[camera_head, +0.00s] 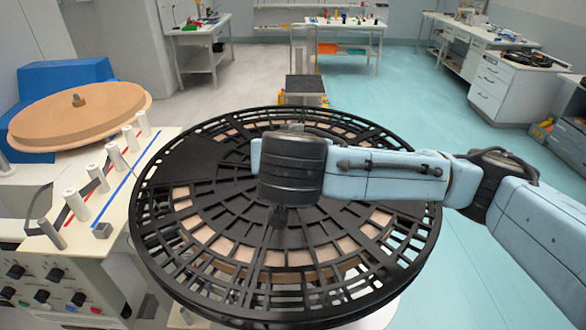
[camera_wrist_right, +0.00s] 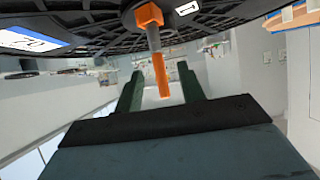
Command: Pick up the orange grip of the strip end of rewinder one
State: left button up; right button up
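In the right wrist view an orange grip (camera_wrist_right: 161,76) hangs upright at the lower end of a pale strip (camera_wrist_right: 153,38). An orange block (camera_wrist_right: 149,16) is at the strip's upper end, under the large black slotted reel (camera_wrist_right: 95,27). My right gripper (camera_wrist_right: 160,70) is open, with a dark green finger on each side of the grip in the picture and a gap to both. I cannot tell whether the grip is between the fingers in depth. In the head view the black reel (camera_head: 170,250) fills the middle, and my right arm crosses it, hiding its centre and the right gripper. The left gripper is not in view.
At left in the head view is a cream machine (camera_head: 70,270) with knobs and several white rollers (camera_head: 85,205). A tan disc (camera_head: 75,115) lies behind it. Benches (camera_head: 345,27) stand at the back, cabinets (camera_head: 505,90) at right. The teal floor (camera_head: 480,200) at right is clear.

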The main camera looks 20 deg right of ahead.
jog(key=p+x, duration=0.1)
jog(key=x, duration=0.6)
jog(key=shift+d+p, duration=0.1)
jog(key=shift+p, duration=0.25)
jog(key=shift+r, duration=0.1)
grip_shut()
